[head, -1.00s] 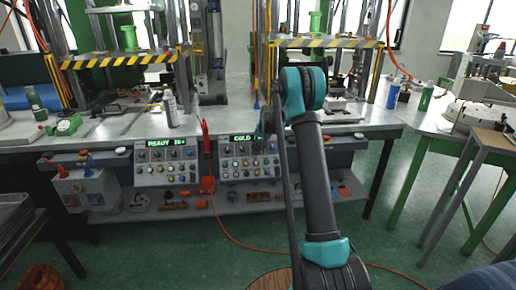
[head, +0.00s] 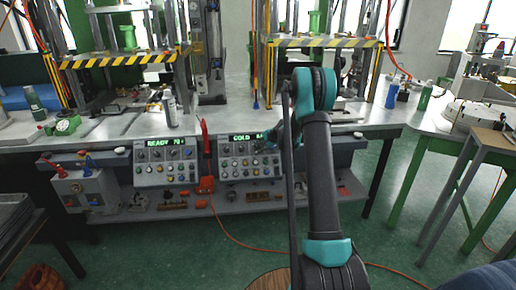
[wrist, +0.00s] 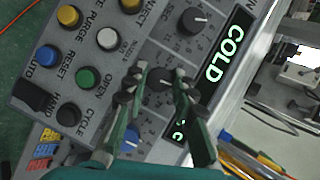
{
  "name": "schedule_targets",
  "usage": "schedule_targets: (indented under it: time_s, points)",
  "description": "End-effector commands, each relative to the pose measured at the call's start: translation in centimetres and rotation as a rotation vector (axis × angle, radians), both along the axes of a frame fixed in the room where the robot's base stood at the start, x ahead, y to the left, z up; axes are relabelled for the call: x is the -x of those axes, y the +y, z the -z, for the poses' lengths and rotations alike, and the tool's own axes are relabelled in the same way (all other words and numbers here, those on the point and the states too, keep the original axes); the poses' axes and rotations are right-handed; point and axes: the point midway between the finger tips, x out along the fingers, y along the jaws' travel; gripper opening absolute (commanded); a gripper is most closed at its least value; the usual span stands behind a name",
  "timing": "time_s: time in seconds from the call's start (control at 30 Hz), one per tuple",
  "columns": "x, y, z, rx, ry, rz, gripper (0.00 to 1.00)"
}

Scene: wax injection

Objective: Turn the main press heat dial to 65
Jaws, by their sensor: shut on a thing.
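The right control panel (head: 248,160) stands under the press bench with a lit green display (head: 243,137) reading COLD; my arm covers the display's right end. In the wrist view the same display (wrist: 222,60) reads COLD, with smaller characters partly hidden lower down. My gripper (wrist: 161,76) is shut on a small dark dial (wrist: 159,79) beside the display, one finger on each side of it. The fingers cover the dial's scale and label, so its setting cannot be read. In the head view my gripper (head: 283,136) is at the panel's upper right.
Another dark dial (wrist: 194,21) marked SEC sits close by. Yellow, white, green, blue and black buttons fill the panel, including a green one (wrist: 88,78). A second panel (head: 165,162) to the left reads READY 70. An orange cable crosses the floor.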

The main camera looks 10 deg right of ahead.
Motion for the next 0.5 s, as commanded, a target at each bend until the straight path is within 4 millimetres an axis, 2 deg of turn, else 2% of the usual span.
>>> schedule_targets:
  time_s: [0.5]
  points:
    - [0.06, -0.05, 0.1, -0.132, 0.0, 0.112, 0.0]
